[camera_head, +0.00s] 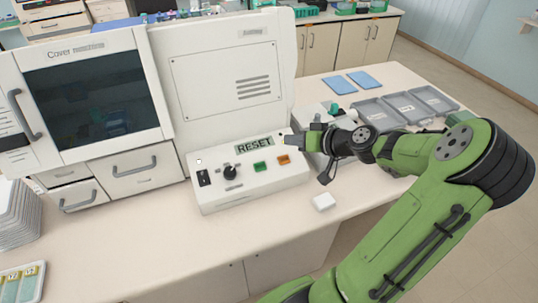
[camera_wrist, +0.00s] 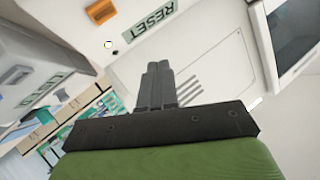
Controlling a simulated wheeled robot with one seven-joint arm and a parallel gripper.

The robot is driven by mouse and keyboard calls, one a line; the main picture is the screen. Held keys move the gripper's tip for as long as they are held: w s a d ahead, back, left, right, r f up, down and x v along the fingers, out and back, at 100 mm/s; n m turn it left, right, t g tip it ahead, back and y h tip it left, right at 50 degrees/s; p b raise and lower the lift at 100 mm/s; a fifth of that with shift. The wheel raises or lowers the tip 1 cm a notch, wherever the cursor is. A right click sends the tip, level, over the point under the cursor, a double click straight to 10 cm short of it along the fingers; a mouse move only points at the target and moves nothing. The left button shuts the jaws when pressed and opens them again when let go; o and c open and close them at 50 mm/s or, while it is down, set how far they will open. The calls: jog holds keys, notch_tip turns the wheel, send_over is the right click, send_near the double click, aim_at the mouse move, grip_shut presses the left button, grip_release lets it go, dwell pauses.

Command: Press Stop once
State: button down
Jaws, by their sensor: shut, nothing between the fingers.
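The white control panel (camera_head: 248,182) on the front of the machine has a green button (camera_head: 260,168), an orange button (camera_head: 284,159), a black knob (camera_head: 231,172) and a black switch (camera_head: 203,178). No Stop label is readable on any of them. A display (camera_head: 254,145) above the buttons reads RESET; it appears turned round in the wrist view (camera_wrist: 149,20). My gripper (camera_head: 287,139) is at the panel's upper right corner, just above and right of the orange button. In the wrist view its fingers (camera_wrist: 158,68) are together and empty. Contact with the panel cannot be told.
A cabinet with a dark window (camera_head: 92,98) and drawers stands left of the panel. Grey lidded trays (camera_head: 405,105) and blue pads (camera_head: 350,83) lie to the right. A small white block (camera_head: 323,202) lies in front.

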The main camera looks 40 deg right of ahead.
aim_at(284, 159)
jog(key=w+f+b, duration=0.1)
jog(key=f+b, duration=0.1)
jog(key=d+f+b, duration=0.1)
jog(key=f+b, duration=0.1)
jog(key=f, duration=0.1)
jog(key=w+f+b, duration=0.1)
jog(key=f+b, duration=0.2)
jog(key=shift+w+d+f, duration=0.25)
jog(key=shift+w+d, duration=0.05)
jog(key=shift+w, duration=0.05)
dwell(1.9)
jog(key=shift+w+f+b, duration=0.1)
jog(key=shift+f+b, duration=0.25)
jog(key=shift+b, duration=0.05)
jog(key=shift+w+f+b, duration=0.1)
jog(key=shift+f+b, duration=0.2)
jog(key=shift+f, duration=0.05)
dwell(0.4)
jog(key=shift+r, duration=0.1)
jog(key=shift+s+r+p, duration=0.25)
jog(key=shift+r+p, duration=0.3)
jog(key=shift+r, duration=0.1)
